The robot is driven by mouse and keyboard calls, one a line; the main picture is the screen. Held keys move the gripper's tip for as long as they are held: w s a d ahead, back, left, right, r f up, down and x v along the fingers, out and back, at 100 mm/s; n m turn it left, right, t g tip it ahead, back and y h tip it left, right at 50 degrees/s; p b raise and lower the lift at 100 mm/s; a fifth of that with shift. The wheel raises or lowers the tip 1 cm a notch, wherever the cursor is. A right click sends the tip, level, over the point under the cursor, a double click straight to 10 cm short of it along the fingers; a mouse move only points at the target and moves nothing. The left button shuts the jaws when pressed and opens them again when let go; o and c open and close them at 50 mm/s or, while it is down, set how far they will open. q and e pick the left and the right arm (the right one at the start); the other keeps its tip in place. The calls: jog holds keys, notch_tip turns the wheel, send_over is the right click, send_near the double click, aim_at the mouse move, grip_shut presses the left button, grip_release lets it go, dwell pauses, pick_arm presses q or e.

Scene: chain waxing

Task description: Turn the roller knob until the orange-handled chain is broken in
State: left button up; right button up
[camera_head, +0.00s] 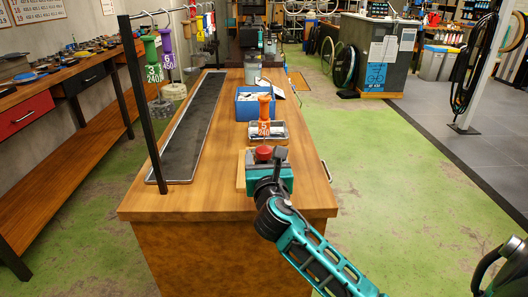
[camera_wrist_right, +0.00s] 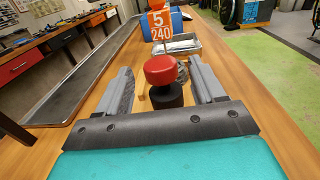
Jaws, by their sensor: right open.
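The roller knob is red on a black base; in the head view the knob (camera_head: 263,152) stands near the front end of the wooden bench. My right gripper (camera_head: 266,160) is at it, open. In the right wrist view the knob (camera_wrist_right: 160,69) lies between the two grey fingers, with a visible gap on each side. The orange handle (camera_head: 264,108) stands upright just behind, over a metal tray; its tag reading 5 and 240 (camera_wrist_right: 160,28) shows in the wrist view. The chain itself is not clearly visible.
The metal tray (camera_head: 281,133) and a blue box (camera_head: 246,107) stand behind the knob on the bench (camera_head: 225,191). A rack with a black post (camera_head: 146,110) holds green and purple handles at left. A long dark tray (camera_head: 190,135) runs along the bench's left side.

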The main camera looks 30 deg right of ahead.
aim_at(258, 154)
jog(key=shift+x, duration=1.8)
jog(key=c, duration=0.9)
jog(key=shift+c, duration=0.2)
jog(key=shift+m+h, duration=0.3)
jog(key=m+g+h, duration=0.4)
jog(key=h, duration=0.1)
jog(key=shift+a+p, duration=0.1)
jog(key=shift+p, duration=0.3)
jog(key=shift+m+g+h, duration=0.85)
jog(key=shift+m+g, duration=0.4)
jog(key=shift+g, duration=0.6)
jog(key=shift+m+g+h, duration=0.85)
jog(key=shift+m+g, duration=0.4)
jog(key=shift+g, duration=0.6)
jog(key=shift+s, duration=0.1)
